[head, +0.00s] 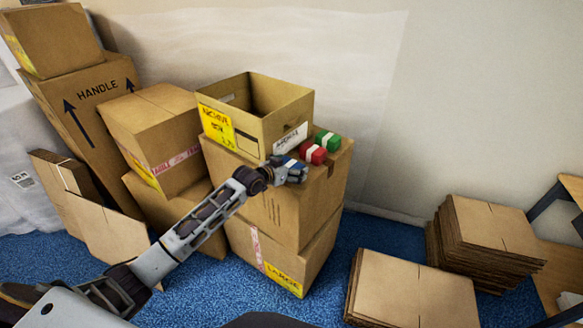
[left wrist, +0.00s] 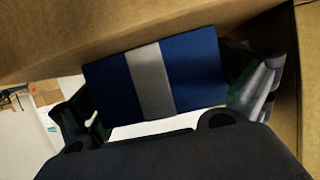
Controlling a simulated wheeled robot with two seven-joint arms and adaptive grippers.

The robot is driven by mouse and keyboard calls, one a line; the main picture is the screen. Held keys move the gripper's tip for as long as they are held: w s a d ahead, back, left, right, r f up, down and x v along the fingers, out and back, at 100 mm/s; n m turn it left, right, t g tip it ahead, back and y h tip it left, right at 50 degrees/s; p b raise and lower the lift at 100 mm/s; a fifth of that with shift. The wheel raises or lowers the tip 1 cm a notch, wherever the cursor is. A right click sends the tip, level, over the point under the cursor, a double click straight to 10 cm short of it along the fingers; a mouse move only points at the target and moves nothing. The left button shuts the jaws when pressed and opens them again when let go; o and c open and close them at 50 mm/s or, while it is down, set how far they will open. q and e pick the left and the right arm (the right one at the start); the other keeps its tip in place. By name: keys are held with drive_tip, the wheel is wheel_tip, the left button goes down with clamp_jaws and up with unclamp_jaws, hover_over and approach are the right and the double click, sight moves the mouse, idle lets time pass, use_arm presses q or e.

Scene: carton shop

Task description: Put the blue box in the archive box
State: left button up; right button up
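The archive box (head: 230,127) is an open-topped brown carton with a yellow label, standing on stacked cartons. My left gripper (head: 295,173) is just right of and below its front corner, at the carton top. The blue box (head: 287,162) shows there only as a small patch, mostly hidden by the gripper. In the left wrist view the blue box (left wrist: 195,70) has a white band and spans the gap between both fingers of my left gripper (left wrist: 160,85), which appear closed on its ends. Whether it touches the carton is unclear. My right gripper is not in view.
A red box (head: 313,154) and a green box (head: 328,141) sit beside the gripper on the supporting carton (head: 285,210). Other cartons (head: 160,130) crowd the left. Flat cardboard stacks (head: 410,290) lie at right, with blue floor between.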

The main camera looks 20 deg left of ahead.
use_arm(q)
drive_tip(key=shift+r, duration=0.15)
drive_tip(key=v, duration=1.2)
drive_tip(key=shift+b, duration=0.3)
idle(0.4)
drive_tip(key=shift+w, duration=0.1)
idle(0.6)
